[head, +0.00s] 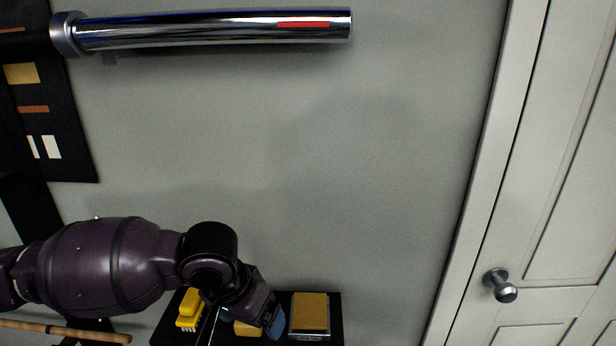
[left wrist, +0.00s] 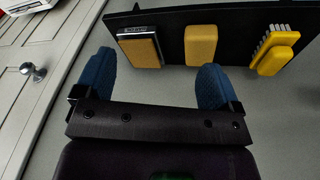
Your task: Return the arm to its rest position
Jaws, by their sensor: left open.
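My left arm comes in from the left in the head view and bends down at the wrist. My left gripper (head: 270,320) is low in that view, in front of a black shelf, with one blue fingertip clearly showing. In the left wrist view my left gripper (left wrist: 157,66) has its two blue fingers wide apart. No object is held between them. The shelf and its items lie beyond the fingertips in that view. My right arm does not show in either view.
The black shelf (head: 336,318) holds a yellow brush (head: 188,309), a yellow sponge (head: 246,329) and a tan-faced block (head: 310,312). A chrome bar (head: 210,30) juts out above. A wooden stick (head: 65,332) is at lower left. A white door (head: 560,200) with a knob (head: 500,286) stands right.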

